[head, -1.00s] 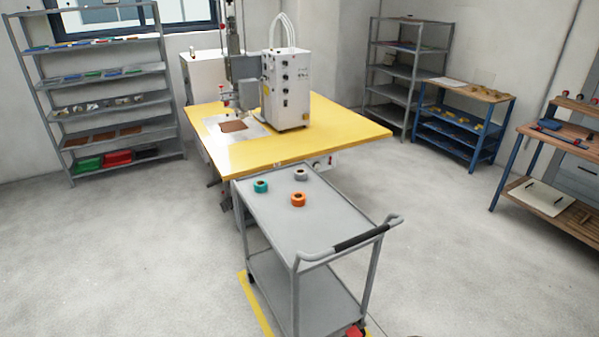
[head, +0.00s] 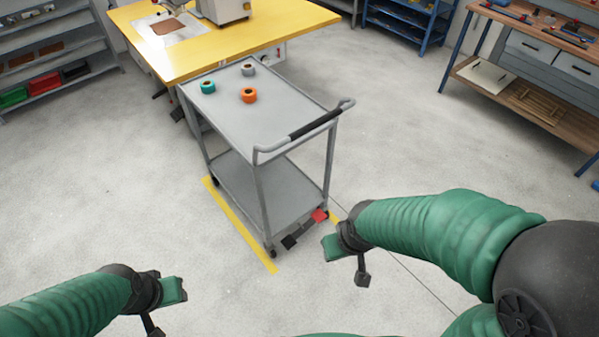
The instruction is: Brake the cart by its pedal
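The grey cart (head: 243,120) stands in the middle of the head view, its handle (head: 315,125) toward me. Low on its near side are a red pedal (head: 320,215), at the right, and a black pedal (head: 289,241), left of it. My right gripper (head: 347,264) is just right of and nearer than the pedals, apart from them in the picture; its two prongs look spread and empty. My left gripper (head: 163,307) is at the lower left, well away from the cart, its prongs also spread and empty. Whether either pedal is pressed cannot be told.
Teal (head: 207,87), orange (head: 249,95) and grey (head: 248,69) rolls lie on the cart's top. A yellow-topped machine table (head: 230,45) adjoins its far end. Yellow floor lines (head: 240,227) run by the cart. A workbench (head: 520,90) stands at right. The floor left of the cart is clear.

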